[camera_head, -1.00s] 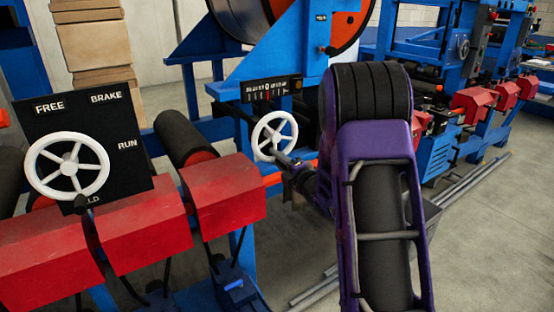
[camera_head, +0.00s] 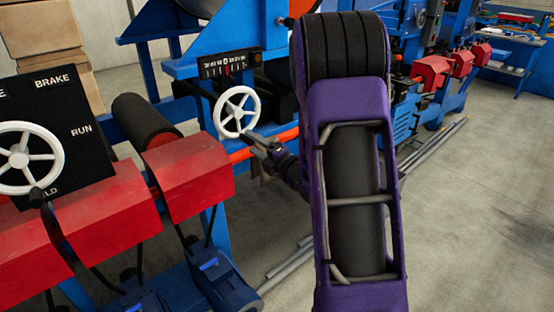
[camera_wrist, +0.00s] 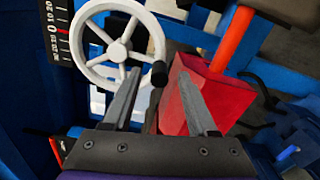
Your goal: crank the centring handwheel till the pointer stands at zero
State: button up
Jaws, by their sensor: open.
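The centring handwheel (camera_head: 237,111) is a white spoked wheel on the blue machine frame, below a black scale (camera_head: 214,66) with a red pointer. In the wrist view the handwheel (camera_wrist: 84,38) has a black crank knob (camera_wrist: 159,74) on its rim at lower right. The scale (camera_wrist: 57,45) stands turned on its side there, with the red pointer (camera_wrist: 63,31) close to the zero; I cannot read the exact offset. My gripper (camera_head: 255,138) is open and empty at the wheel's lower right. In the wrist view the knob appears between my gripper's fingertips (camera_wrist: 160,76), apparently beyond them.
Another white handwheel (camera_head: 27,158) sits on a black panel (camera_head: 78,120) marked BRAKE and RUN at left. Red housings (camera_head: 190,178) stand in front of the machine. An orange-red bar (camera_head: 284,136) runs behind my gripper. Open floor (camera_head: 470,220) lies to the right.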

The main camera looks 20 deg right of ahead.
jog(key=v, duration=1.1)
jog(key=shift+w, duration=0.1)
